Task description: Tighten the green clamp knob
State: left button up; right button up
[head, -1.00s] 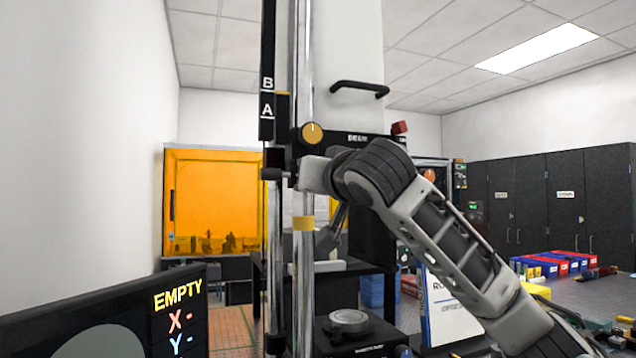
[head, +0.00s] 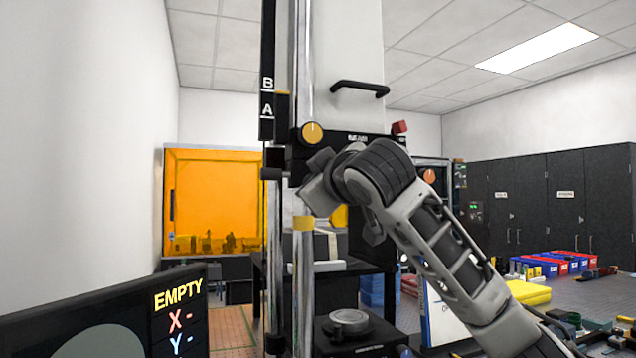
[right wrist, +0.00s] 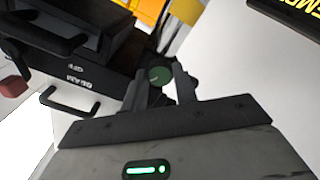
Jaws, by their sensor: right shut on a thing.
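The green clamp knob (right wrist: 159,76) shows in the right wrist view as a small round knob. My right gripper (right wrist: 160,88) has its two fingers on either side of the knob and is shut on it. My left gripper is in neither view.
A round stage (head: 348,320) stands below. A screen reading EMPTY (head: 178,295) is at lower left. A workbench with coloured bins (head: 560,262) is at right.

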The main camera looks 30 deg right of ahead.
jog(key=n, duration=0.6)
jog(key=shift+n, duration=0.4)
dwell(0.4)
jog(key=o, duration=1)
jog(key=shift+c, duration=0.2)
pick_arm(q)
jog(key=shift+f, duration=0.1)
pick_arm(e)
jog(key=shift+s, duration=0.1)
pick_arm(q)
jog(key=b, duration=0.2)
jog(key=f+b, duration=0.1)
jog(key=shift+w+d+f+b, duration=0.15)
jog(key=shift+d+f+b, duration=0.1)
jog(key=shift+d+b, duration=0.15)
pick_arm(e)
jog(key=v, duration=1.6)
